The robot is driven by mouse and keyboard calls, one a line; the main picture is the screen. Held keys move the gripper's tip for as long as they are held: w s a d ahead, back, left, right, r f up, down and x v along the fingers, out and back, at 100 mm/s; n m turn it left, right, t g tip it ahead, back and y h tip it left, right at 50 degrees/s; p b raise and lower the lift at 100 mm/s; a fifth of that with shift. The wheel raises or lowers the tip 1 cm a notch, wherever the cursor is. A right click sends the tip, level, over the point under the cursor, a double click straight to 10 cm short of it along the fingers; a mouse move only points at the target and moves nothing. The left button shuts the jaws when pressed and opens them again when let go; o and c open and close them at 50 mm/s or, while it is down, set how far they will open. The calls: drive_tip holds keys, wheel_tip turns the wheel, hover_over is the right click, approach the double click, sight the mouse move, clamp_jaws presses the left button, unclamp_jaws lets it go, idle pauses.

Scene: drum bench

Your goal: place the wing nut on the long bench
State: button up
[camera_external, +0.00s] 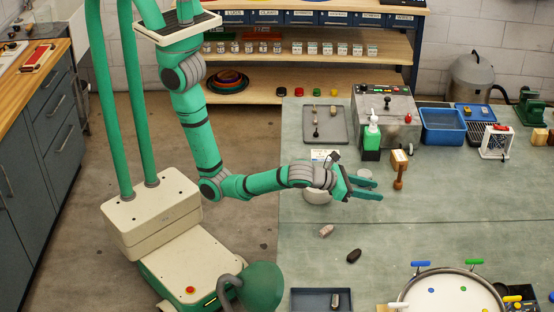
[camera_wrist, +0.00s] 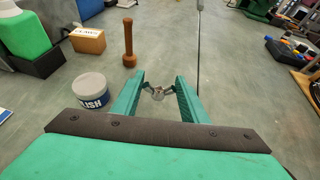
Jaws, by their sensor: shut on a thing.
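My gripper (camera_external: 372,189) is over the wide grey-green bench (camera_external: 450,195), with its fingers pointing right. In the wrist view its two green fingers (camera_wrist: 158,93) are closed on a small grey metal wing nut (camera_wrist: 158,95) with dark wings, held near the fingertips. The bench top (camera_wrist: 170,55) shows beyond the nut. The nut is too small or hidden to make out in the external view. I cannot tell how high above the bench it is.
Two small stones (camera_external: 326,231) (camera_external: 354,255) lie in front. A drum (camera_external: 450,293) is at front right. Bench right of my gripper is clear.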

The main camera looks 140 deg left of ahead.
sight(373, 207)
drive_tip(key=shift+w+a+f, duration=0.15)
drive_tip(key=shift+w+f, duration=0.1)
drive_tip(key=shift+f, duration=0.1)
drive_tip(key=f, duration=0.3)
drive_tip(key=shift+w+a, duration=0.2)
drive_tip(key=shift+w, duration=0.15)
drive_tip(key=shift+f, duration=0.3)
drive_tip(key=shift+f, duration=0.2)
drive_tip(key=o, duration=1.1)
drive_tip(key=shift+c, duration=0.2)
drive_tip(key=v, duration=0.9)
drive_tip(key=shift+d+r, duration=0.15)
drive_tip(key=shift+d, duration=0.3)
drive_tip(key=shift+o, duration=0.3)
drive_tip(key=shift+s+d+r, duration=0.2)
drive_tip(key=shift+s+d, duration=0.05)
drive_tip(key=shift+d, duration=0.15)
